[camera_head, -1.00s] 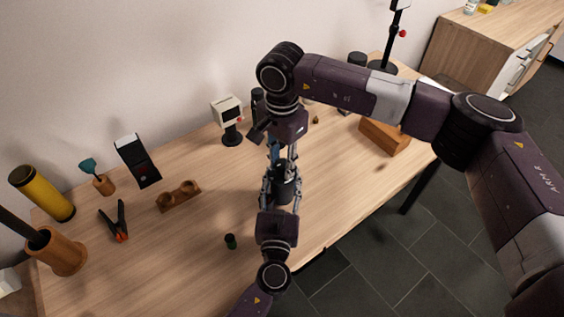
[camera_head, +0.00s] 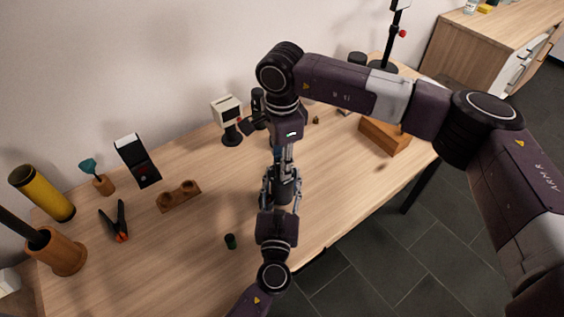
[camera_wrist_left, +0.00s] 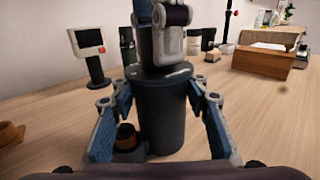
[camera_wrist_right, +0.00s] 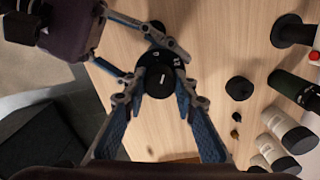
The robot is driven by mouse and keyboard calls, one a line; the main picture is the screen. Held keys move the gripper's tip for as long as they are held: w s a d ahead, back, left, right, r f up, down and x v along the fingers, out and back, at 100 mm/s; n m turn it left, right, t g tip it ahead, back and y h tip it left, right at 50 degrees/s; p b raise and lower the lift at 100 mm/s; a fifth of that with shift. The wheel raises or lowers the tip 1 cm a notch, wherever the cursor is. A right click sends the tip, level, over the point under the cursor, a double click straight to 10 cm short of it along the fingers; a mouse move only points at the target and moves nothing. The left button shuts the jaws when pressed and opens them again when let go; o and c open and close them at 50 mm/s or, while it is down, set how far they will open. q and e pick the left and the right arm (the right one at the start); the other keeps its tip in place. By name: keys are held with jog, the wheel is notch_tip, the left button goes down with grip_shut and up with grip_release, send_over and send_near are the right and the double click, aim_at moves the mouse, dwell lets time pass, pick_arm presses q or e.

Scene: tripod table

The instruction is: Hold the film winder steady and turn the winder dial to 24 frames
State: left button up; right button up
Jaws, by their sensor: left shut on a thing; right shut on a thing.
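The film winder is a dark upright cylinder (camera_wrist_left: 160,115) on the table, with a small brown-topped part low on its left side in the left wrist view. My left gripper (camera_head: 282,184) is shut around its body, one finger on each side. The winder dial (camera_wrist_right: 163,84) is a round black top with small white marks, seen from above in the right wrist view. My right gripper (camera_head: 283,158) comes down from above and is shut on the dial. Its fingers hide the dial in the head view, and the marks are too small to read.
A wooden holder (camera_head: 178,196), pliers (camera_head: 119,222) and a white-headed device (camera_head: 228,110) stand farther left and back. A wooden box (camera_head: 385,136) is at the right.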

jog(key=m, duration=0.5)
jog(key=shift+m, duration=0.3)
jog(key=m, duration=0.4)
jog(key=shift+w, duration=0.1)
jog(key=m, duration=0.9)
jog(key=shift+w, duration=0.1)
jog(key=shift+m, duration=0.3)
jog(key=o, duration=1.2)
jog(key=shift+r, duration=0.1)
